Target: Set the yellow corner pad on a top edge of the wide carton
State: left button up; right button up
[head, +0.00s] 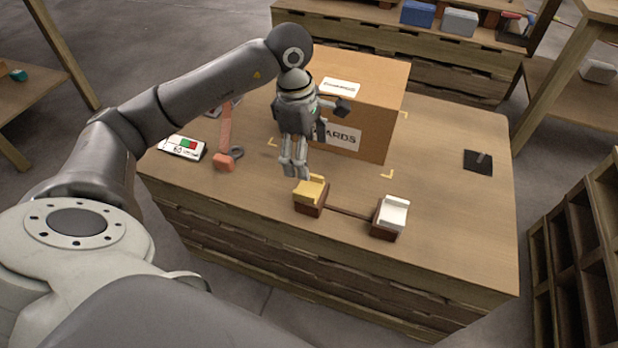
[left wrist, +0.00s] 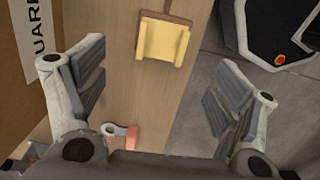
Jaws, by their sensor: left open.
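The yellow corner pad (head: 310,187) rests on a brown block (head: 309,207) near the front of the table; it also shows in the left wrist view (left wrist: 163,43). The wide carton (head: 375,100) stands closed behind it, with a printed white label on its front. My left gripper (head: 294,172) is over the table in front of the carton, just behind and left of the pad. Its fingers (left wrist: 160,92) are spread and hold nothing; the pad lies beyond them in the wrist view. My right gripper is not in view.
A white pad (head: 394,212) sits on a second brown block to the right, joined by a strip. An orange tape tool (head: 226,150) and a small display box (head: 182,147) are at left. A black flat item (head: 478,161) lies at right. The table's right side is mostly clear.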

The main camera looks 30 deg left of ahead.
aim_at(310, 190)
pick_arm(q)
jog(key=f, duration=0.4)
jog(key=shift+d+b, duration=0.25)
jog(key=shift+b, duration=0.05)
notch_tip(310, 190, down, 5)
jog(key=shift+s+d+f+b, duration=0.1)
jog(key=shift+f+b, duration=0.05)
jog(key=shift+b, duration=0.4)
jog(key=c, duration=1.1)
jog(key=shift+c, duration=0.2)
